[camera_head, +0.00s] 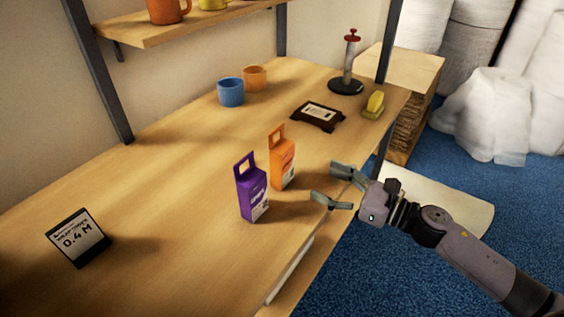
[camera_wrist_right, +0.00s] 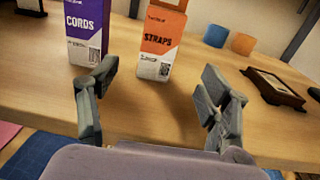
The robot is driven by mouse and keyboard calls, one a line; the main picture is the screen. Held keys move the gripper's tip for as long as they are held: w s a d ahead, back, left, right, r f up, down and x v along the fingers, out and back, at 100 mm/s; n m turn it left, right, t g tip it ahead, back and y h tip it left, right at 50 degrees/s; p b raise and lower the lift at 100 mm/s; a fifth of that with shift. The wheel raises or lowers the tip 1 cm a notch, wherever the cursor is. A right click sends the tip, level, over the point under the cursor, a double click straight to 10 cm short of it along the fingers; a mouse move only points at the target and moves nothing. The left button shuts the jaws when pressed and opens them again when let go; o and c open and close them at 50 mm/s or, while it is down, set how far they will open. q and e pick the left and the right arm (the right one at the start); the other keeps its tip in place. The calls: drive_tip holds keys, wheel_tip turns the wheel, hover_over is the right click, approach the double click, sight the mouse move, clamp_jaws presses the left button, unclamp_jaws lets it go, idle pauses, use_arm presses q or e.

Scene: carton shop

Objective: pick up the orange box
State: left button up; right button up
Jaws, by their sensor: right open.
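The orange box (camera_head: 283,160) stands upright on the wooden table, with a handle loop on top. In the right wrist view the orange box (camera_wrist_right: 160,45) reads "STRAPS" and stands ahead, between the lines of the two fingers. A purple box (camera_head: 251,190) stands beside it, nearer the head camera; the right wrist view shows this purple box (camera_wrist_right: 86,32) with "CORDS" on it. My right gripper (camera_head: 322,184) is open and empty near the table's front edge, a short way to the right of the orange box, fingers toward it. My left gripper is not in view.
Blue mug (camera_head: 231,92) and orange mug (camera_head: 255,77) stand at the back. A dark framed tray (camera_head: 318,116), yellow item (camera_head: 374,104) and red-topped stand (camera_head: 347,75) are farther right. A black sign (camera_head: 78,238) stands at left. The table's left middle is clear.

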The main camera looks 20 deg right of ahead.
sight(288, 163)
drive_tip(key=p+x, duration=0.2)
drive_tip(key=x, duration=0.5)
drive_tip(key=shift+w+a, duration=0.1)
drive_tip(key=shift+w, duration=0.05)
drive_tip(key=x, duration=0.1)
drive_tip(key=p+x, duration=0.1)
drive_tip(key=x, duration=0.1)
drive_tip(key=p+x, duration=0.1)
drive_tip(key=x, duration=0.1)
drive_tip(key=shift+r, duration=0.4)
drive_tip(key=shift+w+a+f, duration=0.1)
drive_tip(key=shift+a, duration=0.1)
drive_tip(key=shift+c, duration=0.2)
drive_tip(key=c, duration=1.2)
drive_tip(key=shift+c, duration=0.4)
